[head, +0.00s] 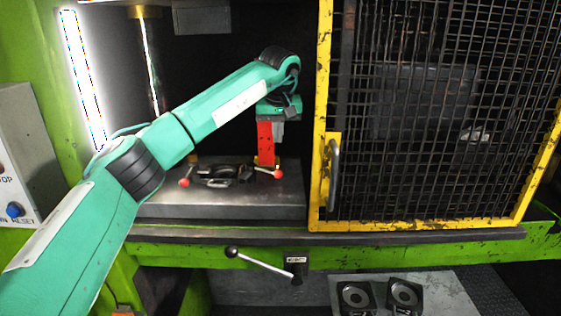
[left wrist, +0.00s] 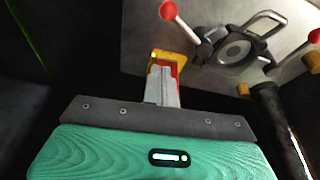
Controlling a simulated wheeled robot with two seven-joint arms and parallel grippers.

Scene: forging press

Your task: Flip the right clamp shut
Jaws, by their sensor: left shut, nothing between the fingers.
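The right clamp's red-ball handle (head: 278,173) points outward at the right end of the fixture on the metal press bed. It also shows in the left wrist view as the red ball on a pale lever (left wrist: 168,10). The left clamp's red ball (head: 184,182) points outward on the other side. A dark part with a round centre (left wrist: 235,52) sits between the clamps. My left gripper (head: 266,162) points down, shut and empty, just left of the right clamp's ball. Its fingers (left wrist: 166,62) appear apart from the handle. My right gripper is out of view.
A yellow-framed mesh door (head: 320,180) stands just right of my left gripper. The metal bed (head: 270,203) is bare in front of the fixture. A black-knobbed lever (head: 262,262) sticks out below. Two dark parts (head: 405,293) lie on a lower tray.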

